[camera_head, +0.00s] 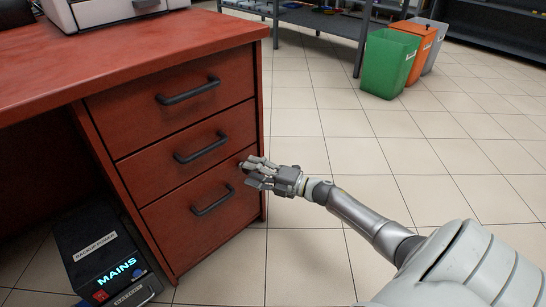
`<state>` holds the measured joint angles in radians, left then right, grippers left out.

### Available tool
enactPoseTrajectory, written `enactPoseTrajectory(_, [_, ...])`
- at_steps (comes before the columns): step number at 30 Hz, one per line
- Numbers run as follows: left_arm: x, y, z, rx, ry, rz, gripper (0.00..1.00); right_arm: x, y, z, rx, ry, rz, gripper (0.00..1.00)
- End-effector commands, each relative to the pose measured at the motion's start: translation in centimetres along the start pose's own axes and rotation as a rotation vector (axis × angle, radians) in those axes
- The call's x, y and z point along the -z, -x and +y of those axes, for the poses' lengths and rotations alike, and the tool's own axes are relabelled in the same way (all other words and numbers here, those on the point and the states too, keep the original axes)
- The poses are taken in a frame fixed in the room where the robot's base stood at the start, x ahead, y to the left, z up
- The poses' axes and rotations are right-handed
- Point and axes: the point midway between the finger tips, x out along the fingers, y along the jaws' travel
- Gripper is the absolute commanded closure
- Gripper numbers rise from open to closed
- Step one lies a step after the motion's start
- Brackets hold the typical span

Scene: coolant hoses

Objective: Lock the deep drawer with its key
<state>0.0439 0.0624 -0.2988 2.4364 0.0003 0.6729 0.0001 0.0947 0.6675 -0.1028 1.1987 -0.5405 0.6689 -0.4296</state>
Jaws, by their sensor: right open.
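The red-brown desk pedestal (266,140) stands at the left of centre with three drawers stacked in it, all closed. The deep drawer (178,222) is the lowest, with a dark bar handle (213,201) on its front. My right gripper (247,172) is open at the upper right corner of the deep drawer's front, close to it. Whether it touches the front I cannot tell. The key and lock cannot be made out; the gripper covers that corner. My left gripper is not in view.
A black backup power box (90,247) with a lit "MAINS" sign stands on the floor under the desk. Green (389,64), orange (424,50) and grey (436,44) bins stand at the back right beside a metal bench (318,22). The tiled floor between is clear.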

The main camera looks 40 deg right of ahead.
Motion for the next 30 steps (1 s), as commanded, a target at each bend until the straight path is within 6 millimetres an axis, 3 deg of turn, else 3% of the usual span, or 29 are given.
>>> enactPoseTrajectory(15, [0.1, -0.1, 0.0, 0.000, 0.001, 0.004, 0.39, 0.0, 8.7, -0.1, 0.003, 0.000, -0.001, 0.48])
enactPoseTrajectory(21, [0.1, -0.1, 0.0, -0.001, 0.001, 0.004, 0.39, 0.0, 10.3, 0.0, 0.001, 0.002, 0.001, 0.48])
enactPoseTrajectory(30, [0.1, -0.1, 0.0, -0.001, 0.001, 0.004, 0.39, 0.0, 10.7, 0.1, 0.000, 0.002, 0.000, 0.48])
